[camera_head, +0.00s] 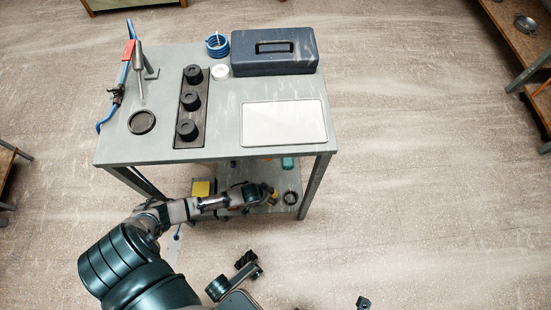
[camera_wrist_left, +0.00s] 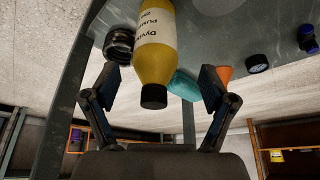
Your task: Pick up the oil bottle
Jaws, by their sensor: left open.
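The oil bottle (camera_wrist_left: 157,45) is yellow with a white label and a black cap. In the left wrist view it lies between the two fingers of my left gripper (camera_wrist_left: 158,100), with its cap towards the palm and a gap on each side. My left gripper is open. In the head view the left gripper (camera_head: 262,192) reaches in over the cart's lower shelf, and only a small yellow patch of the bottle (camera_head: 273,193) shows beyond it. My right gripper (camera_head: 303,284) is open and empty at the bottom of the head view, partly cut off.
Next to the bottle are black rings (camera_wrist_left: 120,43), a teal object (camera_wrist_left: 183,84) and an orange cone (camera_wrist_left: 225,73). The cart's top (camera_head: 222,130) overhangs the shelf and carries a toolbox (camera_head: 274,52) and a white tray (camera_head: 284,122). A cart leg (camera_head: 314,187) stands right of the gripper.

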